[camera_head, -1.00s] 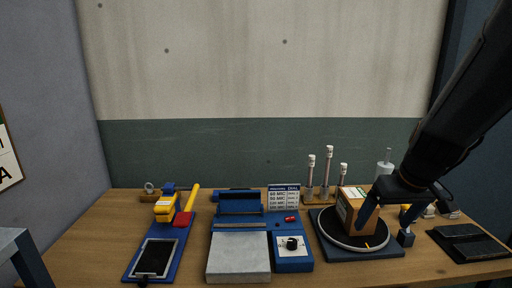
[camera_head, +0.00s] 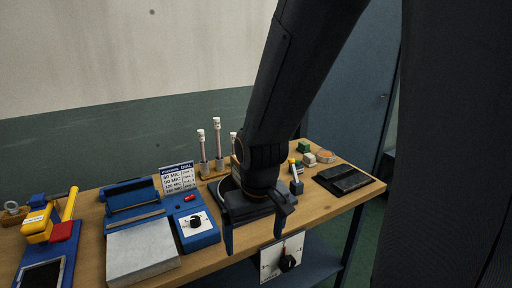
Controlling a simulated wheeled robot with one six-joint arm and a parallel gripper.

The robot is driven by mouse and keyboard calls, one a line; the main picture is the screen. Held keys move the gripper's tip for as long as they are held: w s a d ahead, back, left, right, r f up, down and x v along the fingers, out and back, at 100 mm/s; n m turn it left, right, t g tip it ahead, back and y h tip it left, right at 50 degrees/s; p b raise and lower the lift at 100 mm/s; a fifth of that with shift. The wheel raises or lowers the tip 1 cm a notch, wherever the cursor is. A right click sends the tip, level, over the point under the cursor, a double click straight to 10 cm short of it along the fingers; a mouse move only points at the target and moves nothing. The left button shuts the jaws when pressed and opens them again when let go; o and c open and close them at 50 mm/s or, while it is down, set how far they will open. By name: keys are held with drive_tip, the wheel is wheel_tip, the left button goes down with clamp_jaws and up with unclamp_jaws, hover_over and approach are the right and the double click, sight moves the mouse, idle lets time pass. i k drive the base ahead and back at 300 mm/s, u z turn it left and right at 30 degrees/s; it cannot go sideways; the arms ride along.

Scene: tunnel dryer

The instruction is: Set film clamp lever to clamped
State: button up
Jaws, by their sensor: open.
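No label marks the film clamp lever, so I cannot tell for sure which part it is. A yellow lever handle (camera_head: 70,204) stands tilted up beside a yellow block (camera_head: 38,224) on the blue and red device (camera_head: 62,246) at the far left. A white panel (camera_head: 269,263) with a black knob and a small red pointer shows below the table's front edge. My gripper (camera_head: 256,228) is open, fingers pointing down, in front of the turntable base (camera_head: 238,208). It looks empty. My arm hides most of the turntable, and the cardboard box is not visible.
A blue sealer (camera_head: 132,197) with a grey plate (camera_head: 142,250) and a blue dial box (camera_head: 197,231) stand left of my gripper. White-capped posts (camera_head: 217,140) stand behind. Black pads (camera_head: 344,179) lie at the right end of the wooden table (camera_head: 312,203).

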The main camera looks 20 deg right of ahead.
sight(290, 161)
drive_tip(key=z, duration=0.75)
drive_tip(key=k, duration=1.35)
drive_tip(key=z, duration=0.45)
drive_tip(key=i, duration=1.6)
drive_tip(key=u, duration=0.8)
